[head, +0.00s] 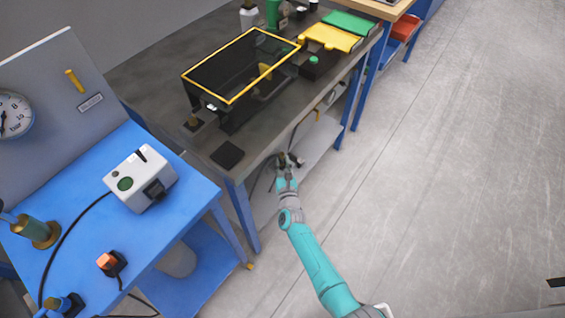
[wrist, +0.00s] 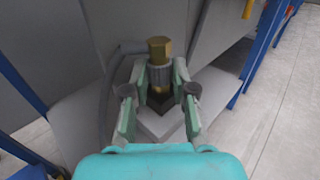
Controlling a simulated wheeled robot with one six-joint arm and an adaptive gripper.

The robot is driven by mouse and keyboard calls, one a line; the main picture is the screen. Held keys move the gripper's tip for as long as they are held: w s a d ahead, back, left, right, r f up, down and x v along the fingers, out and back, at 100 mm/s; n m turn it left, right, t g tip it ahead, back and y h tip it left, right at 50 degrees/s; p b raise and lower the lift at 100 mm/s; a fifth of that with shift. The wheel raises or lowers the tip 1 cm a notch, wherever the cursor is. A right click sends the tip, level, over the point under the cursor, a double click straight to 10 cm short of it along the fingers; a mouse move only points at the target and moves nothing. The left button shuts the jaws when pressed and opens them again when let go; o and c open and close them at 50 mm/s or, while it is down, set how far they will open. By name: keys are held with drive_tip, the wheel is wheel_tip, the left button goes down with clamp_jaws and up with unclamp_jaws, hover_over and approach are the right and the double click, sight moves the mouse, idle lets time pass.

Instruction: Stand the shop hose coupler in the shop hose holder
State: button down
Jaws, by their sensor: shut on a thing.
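The shop hose coupler (wrist: 159,50) has a brass hexagonal top and a grey ribbed body. In the wrist view it is upright between the fingers of my gripper (wrist: 160,72), which is shut on it. A grey hose (wrist: 112,80) curves down on its left. A pale block with a dark square middle (wrist: 150,127) lies below the coupler and may be the shop hose holder. I cannot tell whether the coupler touches it or sits in it. In the head view my gripper (head: 287,170) is by the workbench's lower shelf, and the coupler is too small to make out clearly.
The lower shelf (head: 316,146) lies under the dark workbench top (head: 185,108), with blue legs (head: 242,215) close to my arm. A yellow-rimmed black bin (head: 205,93) stands on the bench. A blue table (head: 175,215) is at left. The floor at right is clear.

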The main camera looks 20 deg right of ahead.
idle(0.4)
drive_tip(key=shift+r, duration=1.4)
drive_tip(key=shift+f, duration=1.45)
idle(1.3)
drive_tip(key=c, duration=0.9)
unclamp_jaws()
drive_tip(key=shift+o, duration=0.2)
drive_tip(key=s+a, duration=0.2)
drive_tip(key=s, duration=1)
